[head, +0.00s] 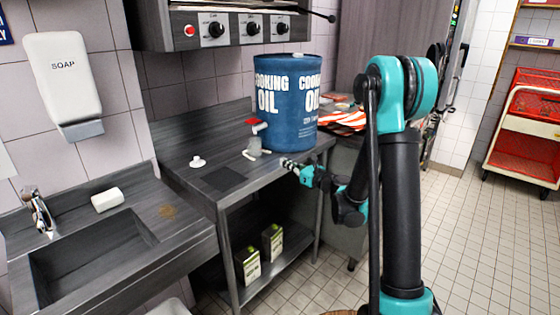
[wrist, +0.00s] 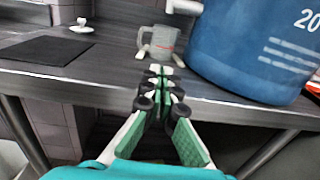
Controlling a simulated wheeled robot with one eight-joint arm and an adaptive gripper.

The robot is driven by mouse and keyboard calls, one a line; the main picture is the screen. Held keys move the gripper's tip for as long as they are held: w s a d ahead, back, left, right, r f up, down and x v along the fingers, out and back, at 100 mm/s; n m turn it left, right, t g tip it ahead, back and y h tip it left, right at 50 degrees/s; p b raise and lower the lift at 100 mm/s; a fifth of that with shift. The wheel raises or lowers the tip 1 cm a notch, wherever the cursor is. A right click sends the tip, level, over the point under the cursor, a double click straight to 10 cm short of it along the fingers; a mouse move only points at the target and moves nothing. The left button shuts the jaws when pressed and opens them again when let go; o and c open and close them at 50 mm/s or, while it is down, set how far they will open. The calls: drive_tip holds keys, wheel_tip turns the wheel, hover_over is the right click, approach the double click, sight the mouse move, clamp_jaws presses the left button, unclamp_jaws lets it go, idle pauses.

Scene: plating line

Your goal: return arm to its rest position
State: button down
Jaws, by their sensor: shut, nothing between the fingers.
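My arm (head: 402,200) stands at the right of centre in the head view and reaches left toward the steel table (head: 180,150). My gripper (head: 288,163) is at the table's front edge; in the wrist view its fingers (wrist: 160,75) are together with nothing between them. A grey mug (wrist: 163,40) stands on the table just beyond the fingertips, with a visible gap. The mug also shows in the head view (head: 253,147), beside the blue cooking oil drum (head: 285,125) and below its red-handled tap (head: 254,122).
A dark mat (head: 219,179) and a small white knobbed item (head: 197,162) lie on the table. A sink (head: 95,250) is at left. Green-labelled cartons (head: 272,243) stand on the shelf below. A red-shelved cart (head: 525,120) is at far right. The tiled floor (head: 480,235) at right is clear.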

drive_tip(key=s+d+f+n+g+h, duration=0.2)
drive_tip(key=s+d+f+n+h, duration=0.2)
drive_tip(key=s+d+n, duration=0.3)
drive_tip(key=s+d+f+n+g+h, duration=0.3)
drive_tip(key=s+d+n, duration=0.5)
drive_tip(key=s, duration=0.7)
drive_tip(key=s+d+f+n+g+h, duration=0.2)
drive_tip(key=s+d+f+n+h, duration=0.3)
drive_tip(key=s+d+n, duration=0.3)
drive_tip(key=s+n+h, duration=0.1)
drive_tip(key=s+n, duration=0.2)
drive_tip(key=shift+s+d+f+g+h, duration=0.2)
drive_tip(key=shift+s+g+h, duration=0.05)
drive_tip(key=shift+g+h, duration=0.05)
